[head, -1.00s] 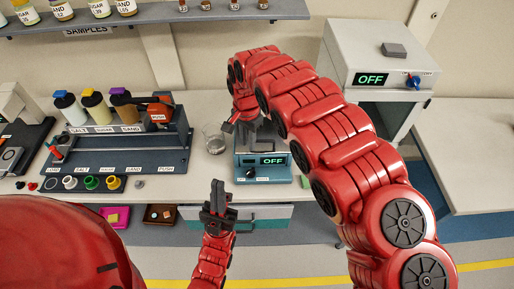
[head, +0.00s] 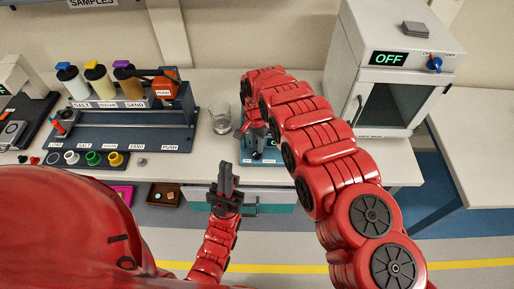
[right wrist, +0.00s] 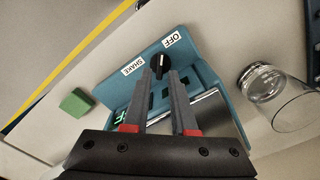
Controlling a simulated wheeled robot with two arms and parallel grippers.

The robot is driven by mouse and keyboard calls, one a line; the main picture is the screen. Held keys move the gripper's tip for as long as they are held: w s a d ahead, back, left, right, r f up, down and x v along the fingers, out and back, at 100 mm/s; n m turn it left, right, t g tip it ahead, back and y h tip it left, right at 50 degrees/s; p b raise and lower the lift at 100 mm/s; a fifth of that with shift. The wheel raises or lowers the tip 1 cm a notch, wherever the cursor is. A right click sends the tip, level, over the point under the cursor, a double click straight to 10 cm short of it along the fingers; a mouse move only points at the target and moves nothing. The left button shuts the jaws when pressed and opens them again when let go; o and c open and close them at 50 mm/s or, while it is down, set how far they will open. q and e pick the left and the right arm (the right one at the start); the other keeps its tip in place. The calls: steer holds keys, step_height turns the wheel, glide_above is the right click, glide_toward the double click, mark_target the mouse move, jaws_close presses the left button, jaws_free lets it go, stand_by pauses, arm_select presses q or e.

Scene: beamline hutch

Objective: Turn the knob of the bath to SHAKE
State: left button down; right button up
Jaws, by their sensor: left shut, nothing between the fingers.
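The bath (head: 243,158) is a teal unit at the bench front, largely hidden by my right arm in the head view. In the right wrist view its teal panel (right wrist: 188,52) carries the labels SHAKE and OFF beside a black knob (right wrist: 160,62). Part of a green display shows beside my finger. My right gripper (right wrist: 162,74) is at the knob, its fingers apart, one tip on each side; contact is not clear. My left gripper (head: 225,168) is shut and empty, in front of the bench edge.
A glass beaker (head: 219,120) stands left of the bath. A dispenser rack (head: 120,120) is at the left. A white oven (head: 395,75) with an OFF display and blue knob stands at the right.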

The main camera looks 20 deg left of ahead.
mark_target(257, 154)
steer(key=shift+f, duration=1.75)
steer(key=shift+w, duration=0.1)
steer(key=shift+c, duration=0.2)
jaws_close()
